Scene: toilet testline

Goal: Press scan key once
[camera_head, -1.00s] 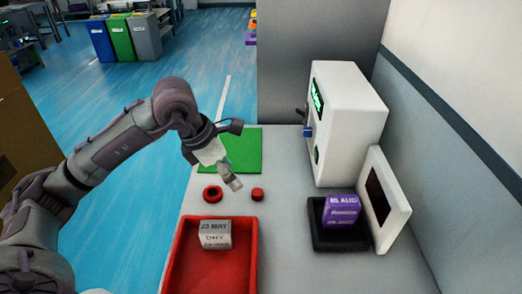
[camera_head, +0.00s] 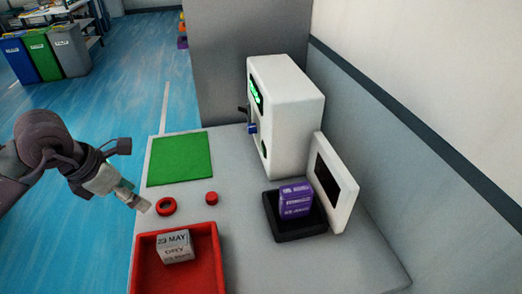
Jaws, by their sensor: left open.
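A small red round button-like piece (camera_head: 211,198) lies to the right of the ring. I cannot tell which part is the scan key. A purple box (camera_head: 296,200) sits on a black tray-like stand (camera_head: 285,229), with a white panel with a dark screen (camera_head: 336,185) leaning behind it. My right gripper is not in view.
A tall white machine (camera_head: 292,110) with a green display and a blue part stands at the back of the table. A green mat (camera_head: 180,158) lies at the far left. A red bin (camera_head: 221,262) in front holds a grey-white box (camera_head: 175,247) with a date. The table's middle is clear.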

